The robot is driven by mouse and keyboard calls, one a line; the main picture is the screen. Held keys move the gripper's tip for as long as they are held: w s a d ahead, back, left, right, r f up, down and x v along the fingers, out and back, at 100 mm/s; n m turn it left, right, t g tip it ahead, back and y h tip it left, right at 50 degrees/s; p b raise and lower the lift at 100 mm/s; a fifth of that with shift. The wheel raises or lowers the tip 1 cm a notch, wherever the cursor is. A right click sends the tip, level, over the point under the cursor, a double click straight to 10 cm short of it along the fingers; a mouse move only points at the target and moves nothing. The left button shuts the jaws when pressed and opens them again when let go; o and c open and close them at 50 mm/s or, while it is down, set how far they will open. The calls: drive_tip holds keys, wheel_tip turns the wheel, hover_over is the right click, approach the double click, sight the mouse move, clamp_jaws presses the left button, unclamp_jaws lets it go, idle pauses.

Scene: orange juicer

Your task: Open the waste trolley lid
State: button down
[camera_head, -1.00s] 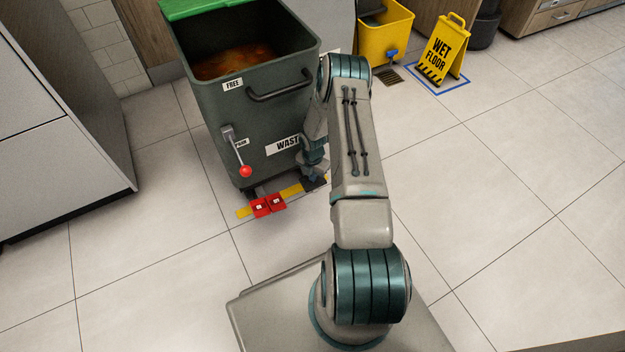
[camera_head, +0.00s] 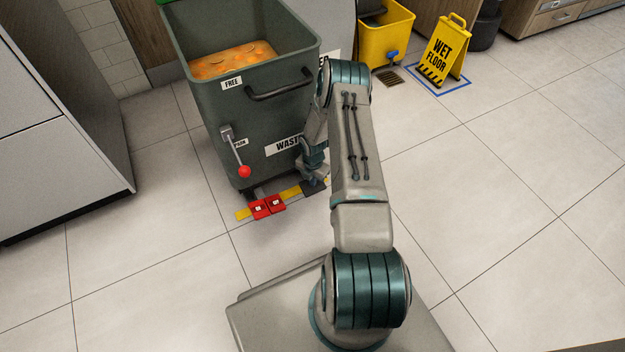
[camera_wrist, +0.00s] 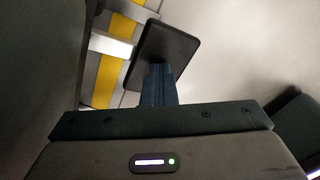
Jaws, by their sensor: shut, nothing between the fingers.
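The waste trolley (camera_head: 215,115) is a dark grey-green bin standing upright, its top open on orange contents. Only a small edge of its green lid (camera_head: 165,2) shows at the top of the head view, and the lid stands raised off the opening. A dark pedal (camera_head: 318,187) sits low at the trolley's front right corner; it also shows in the wrist view (camera_wrist: 170,45). My gripper (camera_wrist: 158,72) is shut and empty, with its fingertips down at the pedal, seemingly touching it. In the head view my gripper is partly hidden by my arm.
A lever with a red knob (camera_head: 244,171) hangs on the trolley's front. A yellow bucket (camera_head: 392,38) and wet floor sign (camera_head: 447,50) stand at the back. Floor at right is clear.

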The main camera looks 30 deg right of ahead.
drive_tip(key=shift+r, duration=0.1)
idle(0.4)
wheel_tip(320, 180, up, 8)
drive_tip(key=p, duration=0.5)
idle(0.8)
